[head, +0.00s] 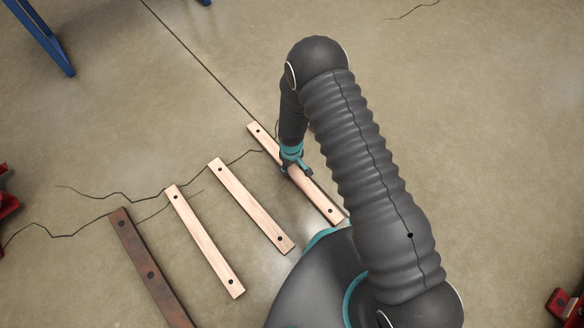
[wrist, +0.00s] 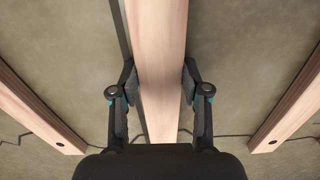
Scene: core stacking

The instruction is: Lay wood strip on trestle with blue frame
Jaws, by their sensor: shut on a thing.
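My gripper (head: 294,168) is shut across the middle of a pale wood strip (head: 320,200), the rightmost of the row. In the wrist view its two fingers (wrist: 158,85) press on both sides of that strip (wrist: 157,50), which runs straight away between them. I cannot tell whether the strip touches the floor or is just above it. Only blue legs (head: 42,38) show at the upper left edge of the head view, perhaps the blue trestle. Its top is out of view.
Two more pale strips (head: 251,205) (head: 205,240) and a dark rusty bar (head: 150,270) lie on the floor to the left. Red frame parts (head: 7,195) (head: 565,306) show at the left edge and lower right. The cracked concrete beyond the strips is clear.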

